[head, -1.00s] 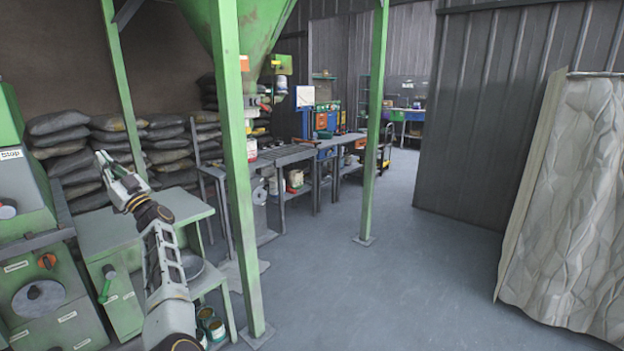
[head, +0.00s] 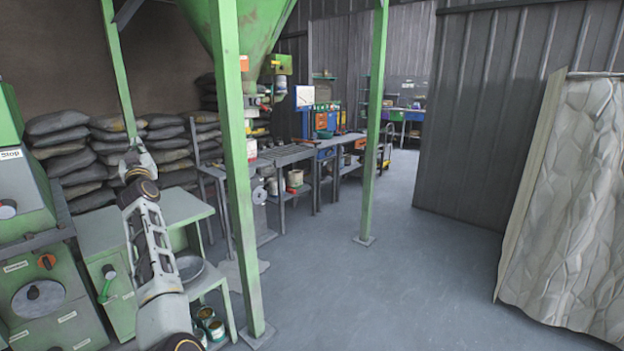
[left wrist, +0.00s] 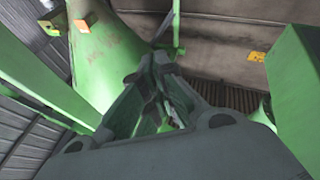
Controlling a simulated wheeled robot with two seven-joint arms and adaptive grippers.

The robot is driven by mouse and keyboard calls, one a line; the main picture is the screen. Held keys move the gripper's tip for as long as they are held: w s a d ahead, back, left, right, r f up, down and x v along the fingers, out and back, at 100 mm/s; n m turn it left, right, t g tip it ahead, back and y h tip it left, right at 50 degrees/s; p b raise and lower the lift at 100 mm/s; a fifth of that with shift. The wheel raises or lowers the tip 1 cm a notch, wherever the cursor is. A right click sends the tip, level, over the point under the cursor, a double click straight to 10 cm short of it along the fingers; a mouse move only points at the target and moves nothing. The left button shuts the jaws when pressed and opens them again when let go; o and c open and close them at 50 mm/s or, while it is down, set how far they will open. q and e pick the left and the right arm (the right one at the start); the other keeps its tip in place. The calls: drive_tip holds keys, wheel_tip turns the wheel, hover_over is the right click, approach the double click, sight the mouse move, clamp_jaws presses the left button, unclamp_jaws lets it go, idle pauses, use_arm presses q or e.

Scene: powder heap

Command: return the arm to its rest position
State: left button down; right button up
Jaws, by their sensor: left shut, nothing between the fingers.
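My left arm rises from the bottom left of the head view. Its left gripper (head: 134,148) points up and away, above the green cabinet and in front of the stacked sacks. In the left wrist view the dark gripper fingers (left wrist: 165,85) are together with nothing between them. They point up toward the green hopper (left wrist: 95,45), apart from it. My right gripper does not show in either view.
Green posts (head: 232,170) stand close to the right of my left arm. A green machine (head: 38,290) stands at left. A low green table (head: 185,208) with a grey pan (head: 190,268) is below the arm. Open grey floor (head: 400,280) lies to the right.

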use_arm(q)
drive_tip(key=s+d+f+m+g+h, duration=0.2)
drive_tip(key=d+f+m+h, duration=0.25)
drive_tip(key=d+h, duration=0.6)
drive_tip(key=s+d+f+m+g, duration=0.2)
drive_tip(key=s+d+f, duration=0.35)
drive_tip(key=f, duration=0.45)
drive_tip(key=s+d+f+m+g+h, duration=0.1)
drive_tip(key=s+d+f+g, duration=0.25)
drive_tip(key=d+f, duration=0.5)
drive_tip(key=s+d+f+m+g, duration=0.2)
drive_tip(key=s+d+f, duration=0.25)
drive_tip(key=f, duration=0.65)
drive_tip(key=s+d+f+m+g, duration=0.1)
drive_tip(key=s+d+f+g, duration=0.15)
drive_tip(key=s+f, duration=0.75)
drive_tip(key=s+d+f+g, duration=0.2)
drive_tip(key=s+d+f, duration=0.1)
drive_tip(key=s+f, duration=0.65)
drive_tip(key=s+f+g+p, duration=0.1)
drive_tip(key=s+f+g, duration=0.2)
drive_tip(key=s+f, duration=1.1)
drive_tip(key=s, duration=0.3)
drive_tip(key=shift+f+g+h, duration=0.3)
drive_tip(key=shift+f+h, duration=0.05)
drive_tip(key=shift+f, duration=0.05)
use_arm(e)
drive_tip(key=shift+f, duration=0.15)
